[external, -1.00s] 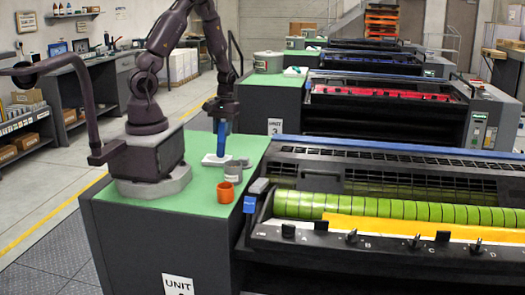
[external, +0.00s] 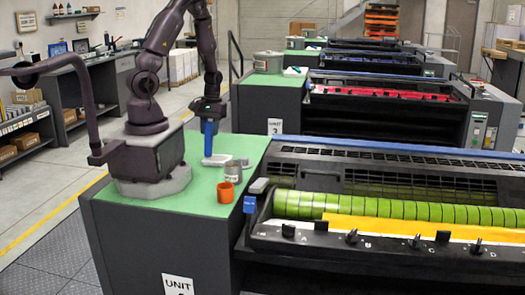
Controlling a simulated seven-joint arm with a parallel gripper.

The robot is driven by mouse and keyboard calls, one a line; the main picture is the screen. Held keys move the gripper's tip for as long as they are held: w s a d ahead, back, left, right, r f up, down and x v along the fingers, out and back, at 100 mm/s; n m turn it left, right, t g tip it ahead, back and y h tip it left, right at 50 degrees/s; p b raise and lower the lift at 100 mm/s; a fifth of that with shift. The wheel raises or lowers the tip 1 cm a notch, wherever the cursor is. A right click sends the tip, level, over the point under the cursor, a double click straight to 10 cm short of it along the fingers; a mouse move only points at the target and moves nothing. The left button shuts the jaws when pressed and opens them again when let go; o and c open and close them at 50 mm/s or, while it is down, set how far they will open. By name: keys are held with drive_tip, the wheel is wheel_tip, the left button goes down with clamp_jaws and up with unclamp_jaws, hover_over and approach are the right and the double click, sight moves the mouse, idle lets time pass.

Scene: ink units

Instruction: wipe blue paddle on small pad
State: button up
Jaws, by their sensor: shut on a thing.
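My gripper (external: 209,112) is shut on the blue paddle (external: 209,140) and points down. The paddle hangs upright over the small white pad (external: 217,160), which lies on the green top of the nearest unit. The paddle's lower end is at the pad's left part in the picture. I cannot tell whether it touches the pad.
A grey can (external: 234,173) stands close in front of the pad, and an orange cup (external: 225,193) stands nearer the front. The green top (external: 170,205) has free room at the front left. The press with green rollers (external: 400,211) borders it on the right.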

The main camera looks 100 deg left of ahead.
drive_tip(key=shift+r, duration=3)
drive_tip(key=shift+w, duration=0.1)
drive_tip(key=w+d+r+m+y, duration=0.1)
drive_tip(key=w+d+r+m, duration=0.1)
drive_tip(key=w+d+m, duration=0.6)
drive_tip(key=w+d+r+m+y, duration=0.1)
drive_tip(key=w+d+m, duration=0.8)
drive_tip(key=w, duration=0.6)
drive_tip(key=shift+d+r+g, duration=0.35)
drive_tip(key=shift+d+g, duration=0.05)
drive_tip(key=shift+d, duration=0.85)
